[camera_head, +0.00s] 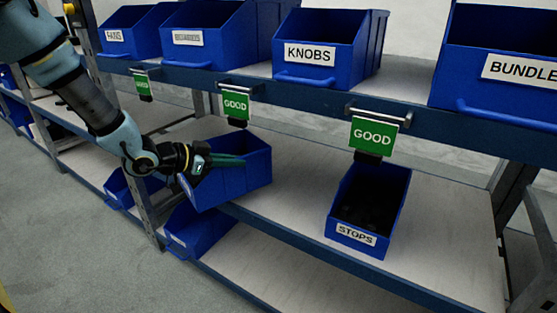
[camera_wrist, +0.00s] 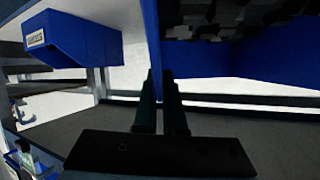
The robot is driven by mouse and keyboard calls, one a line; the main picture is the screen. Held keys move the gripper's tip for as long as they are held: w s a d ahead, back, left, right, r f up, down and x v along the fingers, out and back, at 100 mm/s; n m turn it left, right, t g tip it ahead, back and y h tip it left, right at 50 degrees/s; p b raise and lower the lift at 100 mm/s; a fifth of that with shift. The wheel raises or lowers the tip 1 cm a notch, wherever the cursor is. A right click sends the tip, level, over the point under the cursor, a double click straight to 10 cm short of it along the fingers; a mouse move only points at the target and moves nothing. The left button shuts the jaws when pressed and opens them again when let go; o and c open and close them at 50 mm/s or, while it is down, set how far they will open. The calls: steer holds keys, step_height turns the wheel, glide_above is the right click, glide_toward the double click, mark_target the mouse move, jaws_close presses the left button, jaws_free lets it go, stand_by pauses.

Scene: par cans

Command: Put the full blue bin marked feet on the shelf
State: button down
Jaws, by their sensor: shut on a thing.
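A blue bin (camera_head: 240,182) is at the left part of the middle shelf (camera_head: 300,205), slightly tilted, with its label end over the shelf's front edge. Its label is mostly hidden behind my gripper, so I cannot read it. My gripper (camera_head: 240,161) reaches in from the left and is shut on this bin's wall. In the wrist view, the fingers (camera_wrist: 160,88) pinch the upright blue wall (camera_wrist: 153,45). Dark pieces (camera_wrist: 235,20) show inside the bin there. I cannot tell whether the bin's underside touches the shelf.
A blue STOPS bin (camera_head: 356,240) with dark contents stands to the right on the same shelf, with bare shelf between. Green GOOD signs (camera_head: 373,135) hang above. KNOBS (camera_head: 315,55) and other bins fill the upper shelf. Another blue bin (camera_head: 197,232) is below. A rack post (camera_head: 143,205) stands left.

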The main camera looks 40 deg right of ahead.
steer(key=r+x, duration=0.1)
steer(key=x, duration=1.1)
steer(key=shift+d+p, duration=0.35)
steer(key=shift+d, duration=0.35)
steer(key=shift+s+r, duration=0.1)
steer(key=shift+s, duration=0.05)
steer(key=c, duration=1)
jaws_free()
steer(key=v, duration=1.2)
